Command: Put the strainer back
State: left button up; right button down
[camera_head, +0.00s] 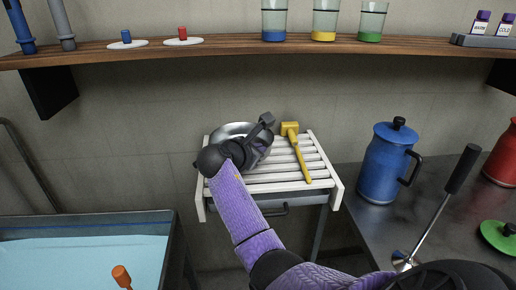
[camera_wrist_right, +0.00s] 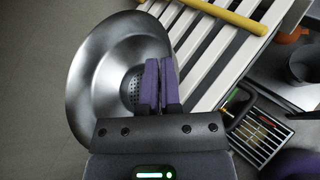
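The strainer (camera_head: 233,129) is a shiny metal bowl at the left end of a white slatted rack (camera_head: 326,181), partly hidden by my right gripper. In the right wrist view the strainer (camera_wrist_right: 95,75) fills the left side, with small holes in its middle, and overhangs the rack's slats (camera_wrist_right: 196,40). My right gripper (camera_head: 264,140) is at the strainer's right side. In the wrist view its purple fingers (camera_wrist_right: 161,84) are nearly together, apparently with the strainer's rim between them. Whether the strainer rests on the slats or is just above them I cannot tell. My left gripper is not in view.
A yellow mallet-like tool (camera_head: 297,150) lies on the rack. A blue jug (camera_head: 385,165) and a black-handled metal tool (camera_head: 440,210) are on the right counter. A tank of pale blue liquid (camera_head: 75,262) stands left. A wooden shelf (camera_head: 225,47) with jars runs above.

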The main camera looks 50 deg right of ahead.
jog(key=shift+f, duration=0.35)
jog(key=c, duration=0.7)
grip_release()
jog(key=shift+c, duration=0.2)
